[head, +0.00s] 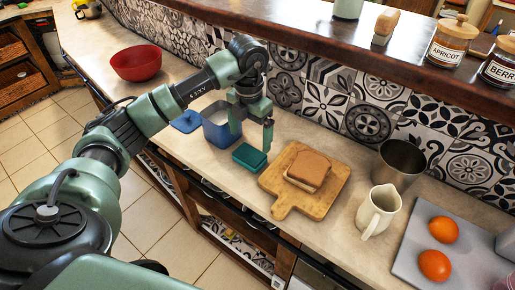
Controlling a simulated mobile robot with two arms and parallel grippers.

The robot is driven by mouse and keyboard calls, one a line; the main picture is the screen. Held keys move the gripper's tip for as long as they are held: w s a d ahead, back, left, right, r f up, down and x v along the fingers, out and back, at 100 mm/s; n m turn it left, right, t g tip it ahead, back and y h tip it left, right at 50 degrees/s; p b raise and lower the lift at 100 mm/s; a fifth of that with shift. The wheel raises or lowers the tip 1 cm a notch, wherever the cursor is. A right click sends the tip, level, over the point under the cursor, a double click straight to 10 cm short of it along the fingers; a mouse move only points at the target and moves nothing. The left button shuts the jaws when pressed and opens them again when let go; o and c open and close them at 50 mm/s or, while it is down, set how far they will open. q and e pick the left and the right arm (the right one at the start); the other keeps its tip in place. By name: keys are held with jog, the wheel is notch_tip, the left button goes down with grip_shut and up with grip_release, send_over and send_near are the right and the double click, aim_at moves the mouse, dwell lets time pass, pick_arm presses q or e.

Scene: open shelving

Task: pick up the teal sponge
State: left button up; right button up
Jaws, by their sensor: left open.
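The teal sponge (249,157) lies flat on the beige counter, left of the wooden cutting board. My left gripper (252,136) reaches in from the left with its fingers pointing down. It is open and empty, with its fingertips just above the sponge and toward its far side. One finger is left of the sponge and the other is near its right end. I cannot tell whether either finger touches it. My right gripper is not in view.
A blue-grey container (221,131) stands close on the left, with a blue lid (186,122) beside it. A cutting board (326,189) with a sandwich (309,168) is to the right, then a cream jug (377,211) and a metal cup (399,165). A dark shelf (330,40) overhangs behind.

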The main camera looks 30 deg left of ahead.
aim_at(249, 153)
pick_arm(q)
jog(key=f, duration=0.2)
jog(key=s+f+p, duration=0.1)
jog(key=shift+f, duration=0.4)
notch_tip(249, 153, down, 3)
jog(key=shift+w+r+p, duration=0.15)
jog(key=shift+r+p, duration=0.05)
jog(key=shift+p, duration=0.3)
jog(key=shift+f, duration=0.45)
jog(key=c, duration=1.1)
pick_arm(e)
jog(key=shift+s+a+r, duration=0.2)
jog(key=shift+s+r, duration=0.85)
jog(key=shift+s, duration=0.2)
